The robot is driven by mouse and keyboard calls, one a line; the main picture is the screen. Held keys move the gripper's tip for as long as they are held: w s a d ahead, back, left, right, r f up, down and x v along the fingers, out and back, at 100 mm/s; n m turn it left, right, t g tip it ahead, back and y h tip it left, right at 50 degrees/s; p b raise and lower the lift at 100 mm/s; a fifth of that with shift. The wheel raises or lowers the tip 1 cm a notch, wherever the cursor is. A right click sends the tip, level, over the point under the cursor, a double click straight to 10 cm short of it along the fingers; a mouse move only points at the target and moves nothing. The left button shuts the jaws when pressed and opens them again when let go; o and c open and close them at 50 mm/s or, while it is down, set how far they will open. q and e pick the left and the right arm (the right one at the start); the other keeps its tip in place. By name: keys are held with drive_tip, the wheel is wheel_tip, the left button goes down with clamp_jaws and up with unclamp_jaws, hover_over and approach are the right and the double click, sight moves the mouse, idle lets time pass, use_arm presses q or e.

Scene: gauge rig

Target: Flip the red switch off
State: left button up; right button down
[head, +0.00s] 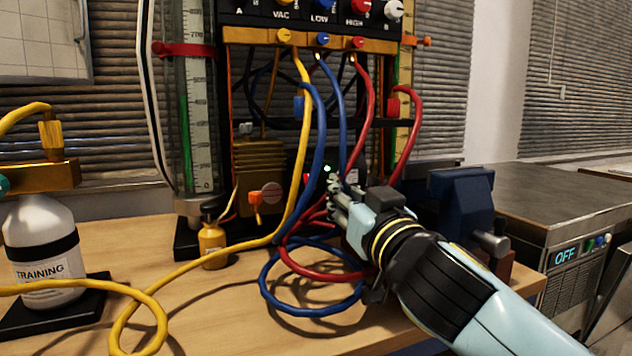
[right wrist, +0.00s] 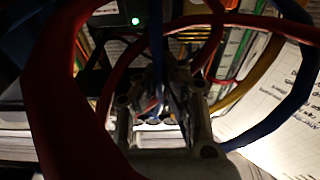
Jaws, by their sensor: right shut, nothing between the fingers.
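A dark box (head: 350,170) with a lit green lamp stands low at the back of the gauge rig, behind the hoses. A small red part (head: 306,178), possibly the red switch, shows at its left edge; its position cannot be read. My right gripper (head: 334,197) is shut and empty in front of this box, among the red and blue hoses. In the right wrist view the gripper fingers (right wrist: 155,105) point toward the dark box (right wrist: 110,22) and its green lamp; no switch is clear there. My left gripper is out of view.
Blue hose (head: 268,290) and red hose (head: 300,268) loop on the bench around my right gripper. A yellow hose (head: 240,247) crosses the bench. A blue vise (head: 460,195) stands right, a training bottle (head: 42,250) left.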

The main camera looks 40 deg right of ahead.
drive_tip(key=p, duration=0.1)
approach(307, 174)
wheel_tip(307, 174, up, 3)
drive_tip(key=w, duration=0.2)
drive_tip(key=shift+w+d+f+b, duration=0.3)
drive_tip(key=shift+w+f, duration=0.2)
drive_tip(key=shift+w, duration=0.1)
drive_tip(key=shift+w+d+f+b, duration=0.15)
drive_tip(key=shift+w+f+b, duration=0.1)
drive_tip(key=shift+w+f, duration=0.4)
drive_tip(key=shift+w, duration=0.1)
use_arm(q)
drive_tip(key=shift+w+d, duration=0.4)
